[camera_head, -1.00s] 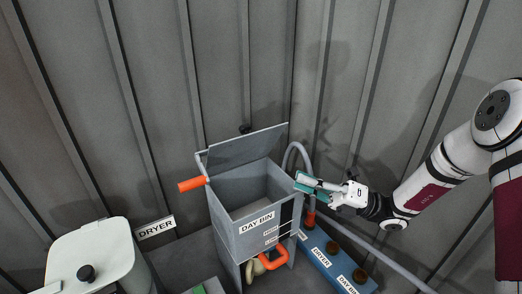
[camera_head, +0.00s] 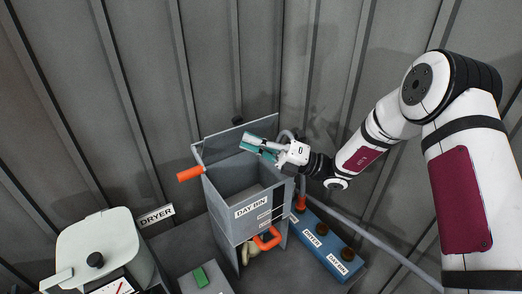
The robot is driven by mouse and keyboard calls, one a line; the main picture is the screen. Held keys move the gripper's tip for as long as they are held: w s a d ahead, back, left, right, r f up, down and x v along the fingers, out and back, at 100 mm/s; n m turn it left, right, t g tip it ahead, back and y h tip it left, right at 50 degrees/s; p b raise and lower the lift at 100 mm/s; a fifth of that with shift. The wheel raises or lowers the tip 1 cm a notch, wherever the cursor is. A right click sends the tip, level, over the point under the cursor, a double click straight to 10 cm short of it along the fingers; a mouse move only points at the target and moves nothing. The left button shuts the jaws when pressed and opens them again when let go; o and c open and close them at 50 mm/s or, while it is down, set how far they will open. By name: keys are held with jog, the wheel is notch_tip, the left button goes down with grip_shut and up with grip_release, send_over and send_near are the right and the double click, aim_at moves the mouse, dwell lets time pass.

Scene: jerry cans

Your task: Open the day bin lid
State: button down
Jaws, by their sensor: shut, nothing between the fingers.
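The day bin (camera_head: 240,209) is a grey box labelled DAY BIN, and its open top faces up. Its lid (camera_head: 222,144) is raised and stands tilted up at the back of the bin. My gripper (camera_head: 250,143) is shut and empty, with teal fingers. It is over the bin's back right part, in front of the raised lid's right side. I cannot tell whether the fingers touch the lid, and they hide part of it.
A white dryer (camera_head: 95,245) with a black knob stands at left. A blue unit (camera_head: 325,255) with brown knobs lies to the right of the bin. A grey hose (camera_head: 375,256) runs at right. An orange handle (camera_head: 267,239) sits below the bin. Corrugated walls close off the back.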

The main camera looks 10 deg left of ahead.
aim_at(238, 116)
jog(key=shift+w+a, duration=0.1)
jog(key=shift+w, duration=0.05)
jog(key=w+a+r+m+h, duration=0.1)
jog(key=w+a+r+m, duration=0.1)
jog(key=w+a+r+m+t+h+b, duration=0.1)
jog(key=w+a+r, duration=0.1)
jog(key=shift+w+a+m+t+h+b, duration=0.3)
jog(key=shift+w+m, duration=0.05)
jog(key=shift+m, duration=0.05)
jog(key=shift+r, duration=0.1)
jog(key=shift+s, duration=0.1)
dwell(0.3)
